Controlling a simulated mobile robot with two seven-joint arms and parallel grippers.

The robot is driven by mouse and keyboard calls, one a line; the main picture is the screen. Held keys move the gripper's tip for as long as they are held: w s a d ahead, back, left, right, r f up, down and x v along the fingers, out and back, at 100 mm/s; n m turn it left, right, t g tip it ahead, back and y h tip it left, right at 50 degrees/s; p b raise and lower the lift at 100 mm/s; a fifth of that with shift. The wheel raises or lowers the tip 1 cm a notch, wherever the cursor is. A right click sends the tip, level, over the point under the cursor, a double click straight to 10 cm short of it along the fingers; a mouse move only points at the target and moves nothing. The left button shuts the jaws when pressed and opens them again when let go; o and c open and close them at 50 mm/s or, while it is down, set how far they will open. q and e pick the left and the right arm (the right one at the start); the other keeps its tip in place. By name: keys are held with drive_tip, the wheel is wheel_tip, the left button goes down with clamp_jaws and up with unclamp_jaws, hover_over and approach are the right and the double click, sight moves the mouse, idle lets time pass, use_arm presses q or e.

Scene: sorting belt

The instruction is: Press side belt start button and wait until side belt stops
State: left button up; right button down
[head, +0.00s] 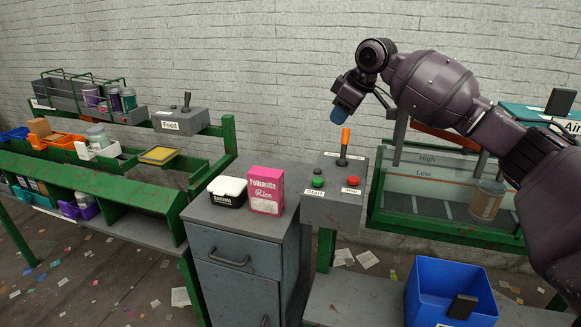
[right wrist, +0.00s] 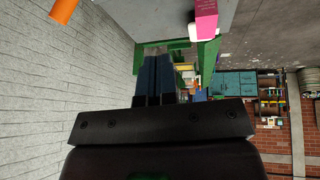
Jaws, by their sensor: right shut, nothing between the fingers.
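The control box (head: 336,208) stands right of the grey cabinet. On its top are a green button (head: 318,182) above a "Start" label, a red button (head: 353,180), and a lever with an orange handle (head: 345,136). My right gripper (head: 339,114) hangs in the air just above the lever's handle, apart from the buttons. In the right wrist view its dark blue fingers (right wrist: 160,78) are together with nothing between them, and the orange handle (right wrist: 63,10) shows top left. The side belt (head: 440,215) carries a tan can (head: 487,200). My left gripper is out of view.
A pink rice box (head: 265,190) and a white-lidded black tub (head: 227,190) stand on the grey cabinet (head: 235,225). A blue bin (head: 432,285) is at lower right. The green-framed feed line runs along the left, with a "Feed" lever box (head: 181,121).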

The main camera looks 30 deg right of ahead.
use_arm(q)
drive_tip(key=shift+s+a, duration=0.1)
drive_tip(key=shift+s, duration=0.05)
use_arm(e)
drive_tip(key=s+g, duration=0.1)
drive_tip(key=s+a+f+n+g, duration=0.1)
drive_tip(key=shift+a+f+g+y, duration=0.1)
drive_tip(key=shift+a+g+y, duration=0.2)
drive_tip(key=shift+y, duration=0.1)
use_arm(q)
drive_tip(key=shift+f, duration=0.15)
use_arm(e)
drive_tip(key=shift+f, duration=0.15)
drive_tip(key=b, duration=0.4)
approach(318, 179)
drive_tip(key=x, duration=0.6)
drive_tip(key=shift+w+a+f, duration=0.1)
drive_tip(key=shift+w, duration=0.05)
drive_tip(key=shift+a+f, duration=0.1)
drive_tip(key=shift+f, duration=0.4)
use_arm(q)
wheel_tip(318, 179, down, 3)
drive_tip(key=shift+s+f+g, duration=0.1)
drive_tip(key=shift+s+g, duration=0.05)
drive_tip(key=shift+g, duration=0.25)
